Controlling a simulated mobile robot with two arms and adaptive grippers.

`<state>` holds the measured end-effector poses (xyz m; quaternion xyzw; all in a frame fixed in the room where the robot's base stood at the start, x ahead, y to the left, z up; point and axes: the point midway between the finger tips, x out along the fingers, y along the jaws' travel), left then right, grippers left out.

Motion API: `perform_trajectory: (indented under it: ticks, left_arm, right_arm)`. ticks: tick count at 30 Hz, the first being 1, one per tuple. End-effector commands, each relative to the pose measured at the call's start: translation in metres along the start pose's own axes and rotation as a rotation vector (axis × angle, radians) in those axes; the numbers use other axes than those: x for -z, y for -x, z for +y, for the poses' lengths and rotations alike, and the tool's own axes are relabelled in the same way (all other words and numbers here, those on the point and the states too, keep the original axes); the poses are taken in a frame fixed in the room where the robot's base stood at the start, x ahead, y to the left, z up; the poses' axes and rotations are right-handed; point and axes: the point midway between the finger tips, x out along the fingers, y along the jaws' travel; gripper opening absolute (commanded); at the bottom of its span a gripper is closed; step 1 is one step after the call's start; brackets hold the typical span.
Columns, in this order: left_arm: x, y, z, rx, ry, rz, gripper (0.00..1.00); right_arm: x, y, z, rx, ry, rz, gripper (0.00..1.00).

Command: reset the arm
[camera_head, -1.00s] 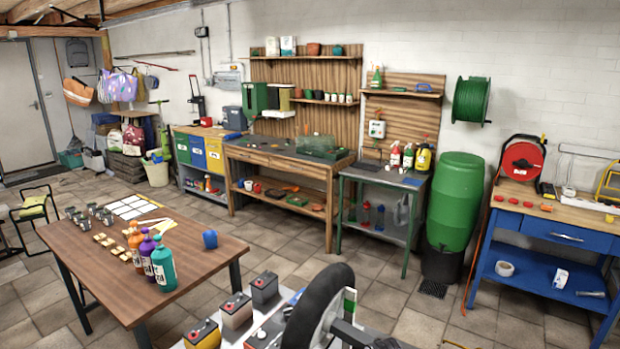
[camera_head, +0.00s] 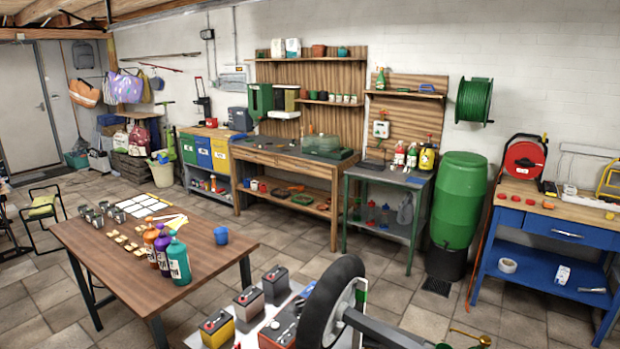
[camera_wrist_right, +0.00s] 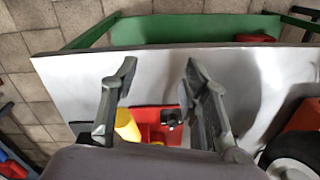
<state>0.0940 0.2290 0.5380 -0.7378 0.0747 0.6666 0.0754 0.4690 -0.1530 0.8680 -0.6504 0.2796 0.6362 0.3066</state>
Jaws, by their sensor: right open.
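My right gripper (camera_wrist_right: 160,75) shows in the right wrist view, its two fingers spread apart with nothing between the tips. Beneath it is a light grey tabletop (camera_wrist_right: 75,90). A red battery-like block (camera_wrist_right: 150,122) and a yellow object (camera_wrist_right: 126,125) show between and below the fingers, partly hidden by the gripper body. I cannot tell how far below the fingers they are. My left gripper is not in view.
In the head view, a black-tyred wheel (camera_head: 315,315) stands among several batteries, including a yellow one (camera_head: 217,331). A wooden table (camera_head: 120,275) with bottles is at the left. A green barrel (camera_head: 460,205) stands by the wall. Tiled floor lies between.

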Motion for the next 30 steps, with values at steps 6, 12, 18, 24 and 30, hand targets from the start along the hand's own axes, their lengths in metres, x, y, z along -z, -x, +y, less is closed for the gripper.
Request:
perform_trajectory:
  ticks: [6,12,18,24,30]
  left_arm:
    - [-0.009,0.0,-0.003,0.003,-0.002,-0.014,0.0]
    - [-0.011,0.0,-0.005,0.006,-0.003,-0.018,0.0]
    - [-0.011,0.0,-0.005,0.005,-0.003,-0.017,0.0]
    - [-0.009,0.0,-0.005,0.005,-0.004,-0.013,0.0]
    - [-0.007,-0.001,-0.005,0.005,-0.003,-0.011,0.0]
  right_arm:
    - [-0.031,0.004,0.052,0.059,0.272,0.038,0.42]
    - [-0.057,0.03,0.106,0.1,0.575,0.118,0.42]
    - [-0.072,0.057,0.14,0.106,0.769,0.182,0.42]
    - [-0.082,0.081,0.164,0.101,0.916,0.234,0.42]
    - [-0.089,0.099,0.182,0.087,1.032,0.273,0.42]
